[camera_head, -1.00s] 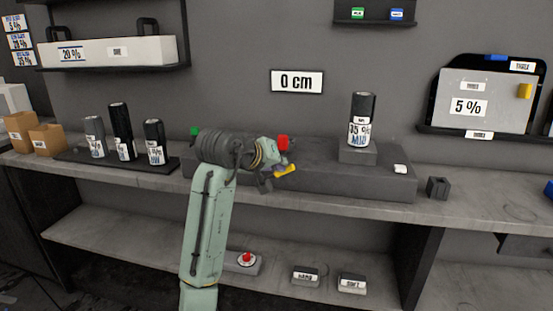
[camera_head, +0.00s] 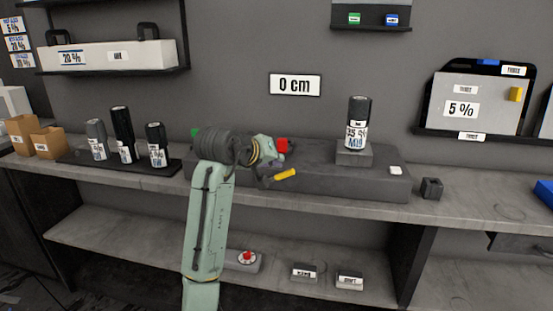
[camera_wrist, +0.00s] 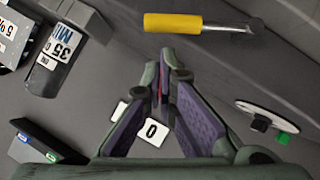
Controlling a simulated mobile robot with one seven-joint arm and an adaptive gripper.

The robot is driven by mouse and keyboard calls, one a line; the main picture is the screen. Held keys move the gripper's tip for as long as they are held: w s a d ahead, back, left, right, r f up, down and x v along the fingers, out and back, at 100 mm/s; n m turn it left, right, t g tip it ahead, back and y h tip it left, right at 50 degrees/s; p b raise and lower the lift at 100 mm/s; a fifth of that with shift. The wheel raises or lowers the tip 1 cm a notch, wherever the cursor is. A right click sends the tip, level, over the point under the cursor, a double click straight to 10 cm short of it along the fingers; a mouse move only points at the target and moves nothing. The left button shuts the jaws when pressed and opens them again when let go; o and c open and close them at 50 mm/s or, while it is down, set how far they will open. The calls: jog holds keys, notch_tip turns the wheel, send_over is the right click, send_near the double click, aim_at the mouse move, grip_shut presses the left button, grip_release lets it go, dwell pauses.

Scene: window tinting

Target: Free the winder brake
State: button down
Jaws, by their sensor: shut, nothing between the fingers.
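A lever with a yellow handle (camera_head: 285,174) sits at the front of the dark winder bench (camera_head: 345,183), just below my gripper (camera_head: 272,157). In the wrist view the yellow handle (camera_wrist: 187,22) lies level across the top, its metal stem running right to a dark pivot. My gripper (camera_wrist: 163,82) is shut and empty, its fingertips short of the handle with a visible gap. A red part (camera_head: 283,145) shows beside the gripper. The "0 cm" sign (camera_head: 294,84) hangs on the wall. My arm hides the bench's left part.
A film roll marked 35 % (camera_head: 357,124) stands on a block on the bench. Several rolls stand on a dark tray (camera_head: 77,160) at left. A small dark block (camera_head: 431,188) sits at right. A red button (camera_head: 247,257) is on the lower shelf.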

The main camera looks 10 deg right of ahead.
jog(key=b+v, duration=0.2)
jog(key=v, duration=0.9)
jog(key=shift+w+r, duration=0.25)
jog(key=shift+r, duration=0.1)
jog(key=shift+a, duration=0.15)
